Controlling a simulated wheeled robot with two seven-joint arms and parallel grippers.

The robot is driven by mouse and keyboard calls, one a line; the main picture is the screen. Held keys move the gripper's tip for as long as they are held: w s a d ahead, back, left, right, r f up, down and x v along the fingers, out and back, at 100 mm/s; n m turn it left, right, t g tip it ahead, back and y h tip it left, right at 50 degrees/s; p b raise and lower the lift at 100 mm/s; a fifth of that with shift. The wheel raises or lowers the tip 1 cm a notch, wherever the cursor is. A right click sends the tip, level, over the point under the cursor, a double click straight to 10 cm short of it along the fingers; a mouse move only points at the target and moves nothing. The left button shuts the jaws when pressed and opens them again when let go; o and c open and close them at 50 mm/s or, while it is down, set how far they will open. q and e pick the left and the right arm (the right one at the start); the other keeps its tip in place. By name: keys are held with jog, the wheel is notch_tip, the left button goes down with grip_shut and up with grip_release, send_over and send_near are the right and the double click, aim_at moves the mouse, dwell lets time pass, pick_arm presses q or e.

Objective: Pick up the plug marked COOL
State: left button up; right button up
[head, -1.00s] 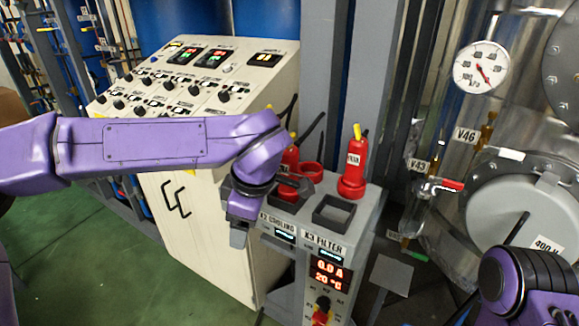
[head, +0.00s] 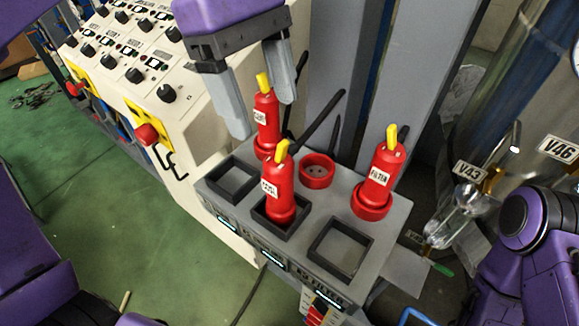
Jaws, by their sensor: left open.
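The red plug marked COOL (head: 283,202) stands upright in the middle square black-rimmed holder on top of the grey box (head: 388,222), with a yellow top. My left gripper (head: 262,118) is open and empty, above and behind the COOL plug, fingers pointing down. A second red plug (head: 264,132) shows between its two fingers in the picture; its label is hard to read, and I cannot tell whether the fingers are level with it. A third red plug marked FILTER (head: 381,163) stands at the right. My right gripper is not in view; only my right arm shows.
A red round socket (head: 317,172) is empty between the plugs. Square holders at left (head: 232,182) and right (head: 341,248) are empty. Black cables rise behind the plugs. A cream control cabinet (head: 190,130) stands left; valves and a glass vessel (head: 505,95) stand right.

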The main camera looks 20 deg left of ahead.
aim_at(278, 152)
pick_arm(q)
jog(key=f, duration=0.1)
jog(key=s+f, duration=0.1)
jog(key=s+d+f, duration=0.1)
jog(key=shift+f, duration=0.35)
jog(key=f, duration=0.1)
jog(key=d+f+p, duration=0.1)
jog(key=f, duration=0.1)
jog(key=w+f, duration=0.1)
jog(key=f, duration=0.1)
jog(key=shift+d, duration=0.2)
jog(key=shift+f, duration=0.15)
jog(key=shift+s, duration=0.2)
jog(key=shift+c, duration=0.3)
jog(key=shift+w, duration=0.1)
grip_shut()
